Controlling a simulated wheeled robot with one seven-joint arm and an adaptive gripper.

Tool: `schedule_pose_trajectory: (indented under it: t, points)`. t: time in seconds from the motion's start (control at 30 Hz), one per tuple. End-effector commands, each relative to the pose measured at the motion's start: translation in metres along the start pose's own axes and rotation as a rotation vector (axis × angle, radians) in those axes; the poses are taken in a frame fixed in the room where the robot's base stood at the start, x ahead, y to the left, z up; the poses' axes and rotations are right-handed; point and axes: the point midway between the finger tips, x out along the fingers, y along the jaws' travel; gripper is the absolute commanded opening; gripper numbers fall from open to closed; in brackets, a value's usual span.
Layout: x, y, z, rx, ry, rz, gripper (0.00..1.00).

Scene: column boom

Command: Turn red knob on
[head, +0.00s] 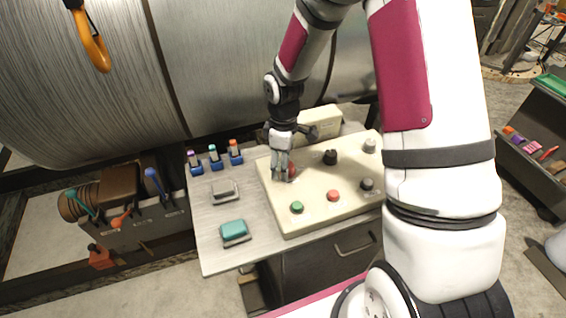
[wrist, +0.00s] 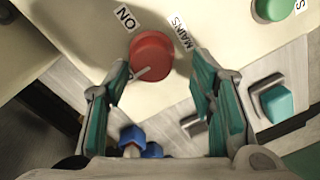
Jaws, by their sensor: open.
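The red knob (wrist: 153,52) sits on a cream control panel (wrist: 92,45) and shows between my fingers in the wrist view. A pale pointer on the knob points to its lower left. An ON label (wrist: 127,17) is above the knob's left side, and a MAINS label (wrist: 183,32) is to its right. My gripper (wrist: 161,70) is open, with one finger on each side of the knob in the picture. I cannot tell whether they touch it. In the head view my gripper (head: 282,175) is at the panel's left part and partly covers the red knob (head: 292,170).
A teal rocker switch (head: 234,230) and several small coloured-tip switches (head: 213,157) are on the grey bench (head: 212,255) to the left.

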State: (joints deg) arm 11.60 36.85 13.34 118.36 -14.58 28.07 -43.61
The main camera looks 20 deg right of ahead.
Motion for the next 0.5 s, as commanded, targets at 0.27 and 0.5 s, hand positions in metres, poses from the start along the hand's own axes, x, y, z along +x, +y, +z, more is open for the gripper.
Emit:
schedule_pose_trajectory:
  t: [0.27,0.5]
  points:
    - [-0.0001,-0.0001,0.0000,0.000,0.000,-0.001,0.25]
    - [0.0005,-0.0032,0.0001,-0.001,-0.003,-0.007,0.02]
